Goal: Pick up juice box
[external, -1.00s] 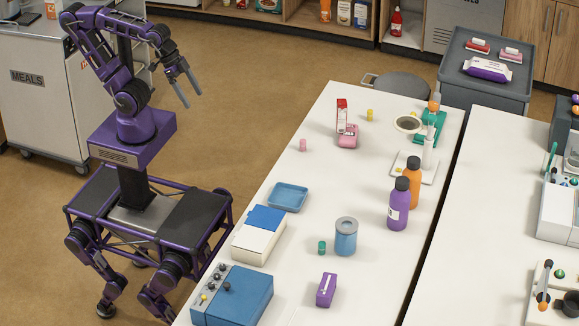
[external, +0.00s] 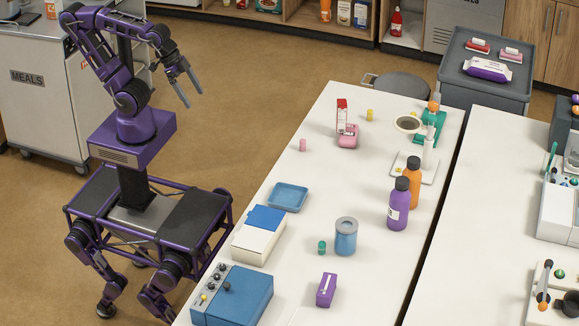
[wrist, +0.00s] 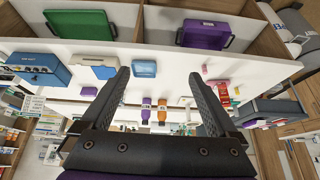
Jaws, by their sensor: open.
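A small upright red-and-white carton (external: 342,116) stands on the white table, touching or just behind a pink object (external: 348,136). A small purple box (external: 326,289) with a white stripe sits at the near end of the table. Either could be the juice box; I cannot tell which from the printing. My gripper (external: 194,99) is raised to the left of the table, well away from both. In the wrist view my gripper (wrist: 160,74) is open, with nothing between its fingers.
On the white table (external: 300,240) stand a purple bottle (external: 398,206), an orange bottle (external: 413,180), a blue canister (external: 346,238), a blue tray (external: 288,197), a white-and-blue box (external: 258,238) and a blue control box (external: 240,298). Bare tabletop lies between them. A meal cart (external: 35,100) stands behind my arm.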

